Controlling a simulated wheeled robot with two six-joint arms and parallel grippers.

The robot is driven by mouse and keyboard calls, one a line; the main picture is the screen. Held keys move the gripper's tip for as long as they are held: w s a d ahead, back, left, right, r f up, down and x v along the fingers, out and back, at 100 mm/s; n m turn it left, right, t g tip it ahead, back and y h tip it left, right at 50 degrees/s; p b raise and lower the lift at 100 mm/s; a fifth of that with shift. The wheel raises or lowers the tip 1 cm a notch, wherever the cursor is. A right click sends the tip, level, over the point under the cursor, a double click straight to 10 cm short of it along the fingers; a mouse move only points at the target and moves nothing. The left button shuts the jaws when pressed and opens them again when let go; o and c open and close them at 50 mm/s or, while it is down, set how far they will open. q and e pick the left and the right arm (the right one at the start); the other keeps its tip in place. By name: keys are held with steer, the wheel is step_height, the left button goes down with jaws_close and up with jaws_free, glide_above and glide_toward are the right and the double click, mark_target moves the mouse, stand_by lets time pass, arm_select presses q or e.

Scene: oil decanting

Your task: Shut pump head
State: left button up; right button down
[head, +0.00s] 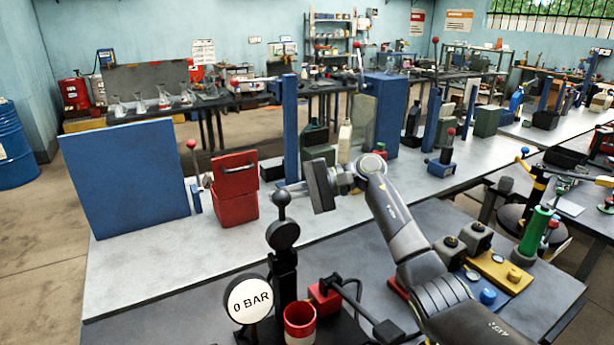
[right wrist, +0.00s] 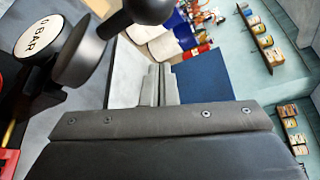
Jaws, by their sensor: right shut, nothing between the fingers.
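My right gripper (head: 285,187) reaches left over the pale bench, its fingers together and empty. In the right wrist view its closed fingers (right wrist: 160,85) stand in the middle. A black pump-like stand (head: 284,270) with a round knob (head: 281,198) on top and a dark disc head (head: 283,234) is upright in front of the gripper. The knob (right wrist: 150,8) and disc (right wrist: 80,55) appear close by at upper left in the wrist view, apart from the fingers. A gauge reading 0 BAR (head: 249,299) sits beside the stand. I cannot tell whether the head is open or shut. My left gripper is not visible.
A red box (head: 235,190) stands left of the gripper, with a red-knobbed lever (head: 193,165) beside it. A blue panel (head: 125,172) is farther left. A red cup (head: 299,322) and red block (head: 324,299) stand by the stand. The front-left bench is clear.

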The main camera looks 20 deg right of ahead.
mark_target(290, 195)
steer(key=s+r+p, duration=0.2)
steer(key=s, duration=0.1)
steer(key=shift+d, duration=0.35)
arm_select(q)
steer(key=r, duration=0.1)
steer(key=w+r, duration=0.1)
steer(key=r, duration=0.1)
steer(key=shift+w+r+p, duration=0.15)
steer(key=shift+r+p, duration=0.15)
arm_select(e)
steer(key=shift+s, duration=0.35)
steer(key=shift+a, duration=0.1)
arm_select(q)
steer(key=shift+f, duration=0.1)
